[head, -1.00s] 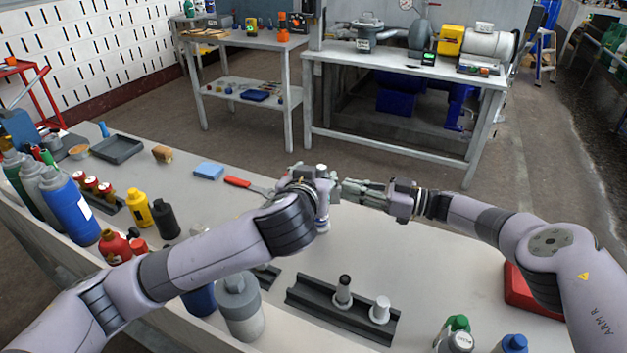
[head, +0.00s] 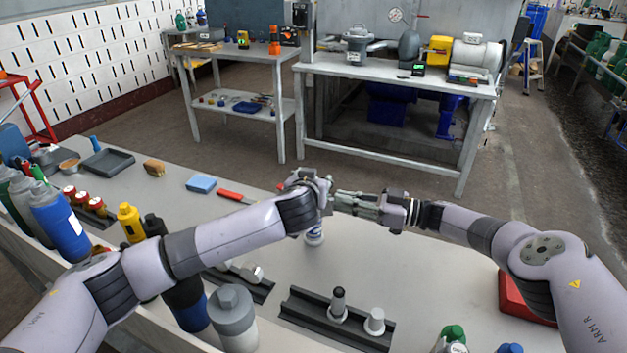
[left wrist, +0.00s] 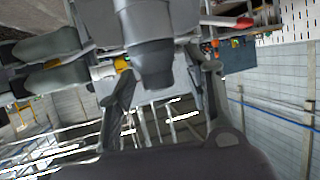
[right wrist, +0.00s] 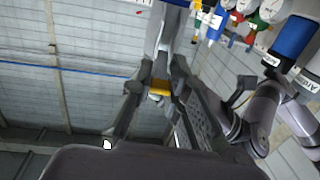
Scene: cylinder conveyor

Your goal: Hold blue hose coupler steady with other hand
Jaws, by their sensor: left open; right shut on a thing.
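My right gripper (head: 345,203) reaches in from the right above the bench and is shut on a small part, mostly hidden. In the right wrist view a yellow-orange band (right wrist: 159,88) shows between its fingers. My left gripper (head: 318,190) is open, close against the right fingertips. In the left wrist view a dark grey tapered piece (left wrist: 150,60) extends down between the open left fingers; I cannot tell whether they touch it. The right fingers come in there from the left. No blue coupler is clearly recognisable.
A dark rail holder (head: 305,309) with two upright pieces lies in front. Several bottles, including a blue one (head: 60,220), stand at left. A red-handled tool (head: 236,197) and a blue block (head: 201,184) lie behind my left arm.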

